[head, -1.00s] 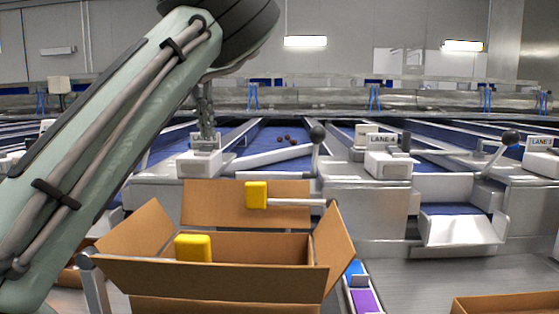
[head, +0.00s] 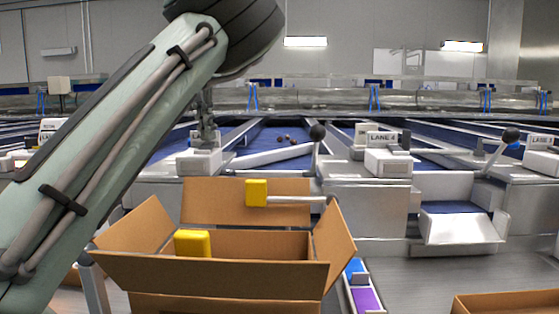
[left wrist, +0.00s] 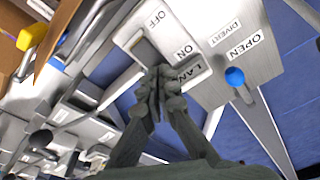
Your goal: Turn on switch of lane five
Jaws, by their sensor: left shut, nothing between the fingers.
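In the head view my left gripper (head: 207,132) points down onto a white switch box (head: 198,162) beside the blue lane left of centre. In the left wrist view the gripper (left wrist: 163,76) is shut and empty, its tips at the box (left wrist: 127,36), near the ON label (left wrist: 185,51) and beside a dark slot (left wrist: 146,52). The OFF label (left wrist: 154,19) is at the far end. The fingers partly cover the lane label (left wrist: 196,79); its number is unreadable. Whether the tips touch the switch is unclear. My right gripper is not in view.
A lever with a blue knob (left wrist: 234,77) is beside the box, near OPEN and DIVERT labels.

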